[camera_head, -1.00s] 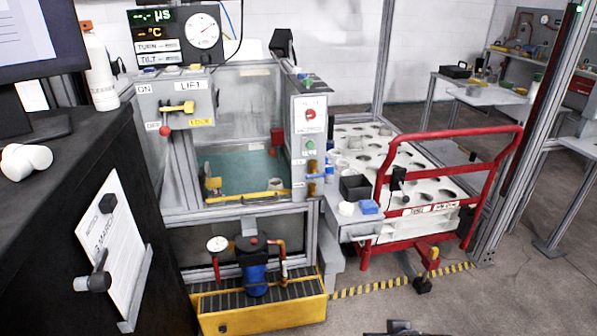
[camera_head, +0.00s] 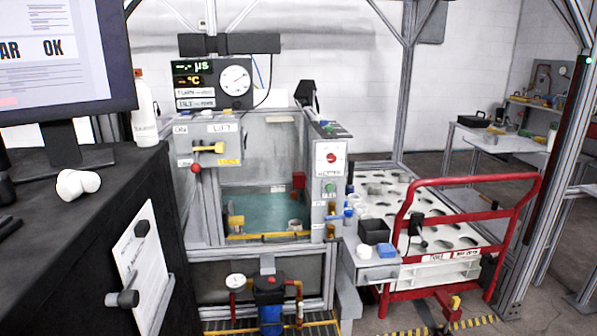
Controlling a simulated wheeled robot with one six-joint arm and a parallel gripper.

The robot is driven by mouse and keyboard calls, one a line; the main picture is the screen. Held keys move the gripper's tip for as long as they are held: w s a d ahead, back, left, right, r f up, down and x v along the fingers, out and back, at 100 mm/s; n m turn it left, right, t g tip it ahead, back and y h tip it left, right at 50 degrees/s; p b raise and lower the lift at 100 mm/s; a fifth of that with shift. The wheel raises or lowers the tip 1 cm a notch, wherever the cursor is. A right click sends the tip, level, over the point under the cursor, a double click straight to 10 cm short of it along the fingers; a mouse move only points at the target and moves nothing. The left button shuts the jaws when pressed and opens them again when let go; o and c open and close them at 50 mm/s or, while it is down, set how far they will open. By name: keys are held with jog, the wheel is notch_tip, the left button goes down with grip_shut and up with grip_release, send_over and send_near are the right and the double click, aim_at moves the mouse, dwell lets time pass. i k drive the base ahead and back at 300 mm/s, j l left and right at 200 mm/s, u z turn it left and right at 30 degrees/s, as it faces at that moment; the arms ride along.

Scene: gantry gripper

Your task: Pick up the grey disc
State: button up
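No single thing is clearly the grey disc. A short grey round piece (camera_head: 374,188) sits at the back of the white cart top, among dark round holes. A small pale-grey round piece (camera_head: 295,224) shows in the green-floored tank, near its front right corner. These pieces are too small to tell whether they are solid discs or rings. My gripper is not in view.
The white cart top (camera_head: 440,252) has a red rail (camera_head: 470,182) along its near and right sides. A black box (camera_head: 374,231) and a blue block (camera_head: 386,250) stand beside it. A black cabinet (camera_head: 95,215) fills the left; metal posts stand at right.

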aim_at(363, 252)
jog(key=i+l+u, duration=0.4)
jog(key=i+l, duration=0.2)
jog(key=i, duration=0.25)
jog(key=i+l+u, duration=0.4)
jog(key=i+l, duration=0.35)
jog(key=l, duration=0.1)
